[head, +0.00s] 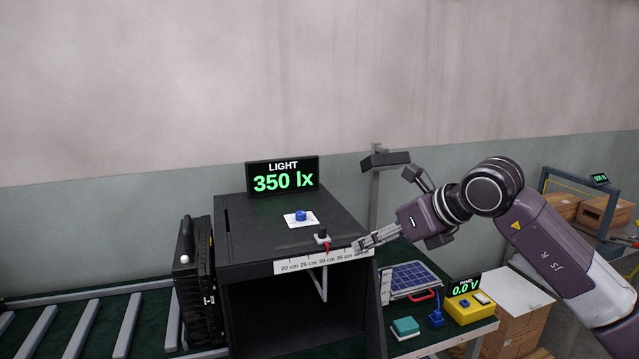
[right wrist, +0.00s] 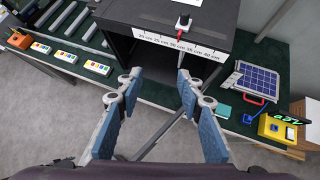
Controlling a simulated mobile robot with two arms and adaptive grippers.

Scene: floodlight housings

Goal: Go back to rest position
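My right gripper (head: 360,245) reaches in from the right in the head view, its fingers near the front top edge of the black box (head: 258,240). In the right wrist view its two blue-padded fingers (right wrist: 157,80) are spread apart with nothing between them. They point toward the box (right wrist: 155,12), whose ruler strip (right wrist: 180,43) lies beyond the fingertips. Whether the fingers touch the box cannot be told from the head view. My left gripper is in neither view.
A light display (head: 283,175) reads 350 lx above the box. A black floodlight housing (head: 192,280) stands at its left, by a roller conveyor (head: 125,325). A solar panel (head: 408,278), a teal block (head: 405,327) and a yellow meter (head: 468,307) reading 0.0 V sit at right.

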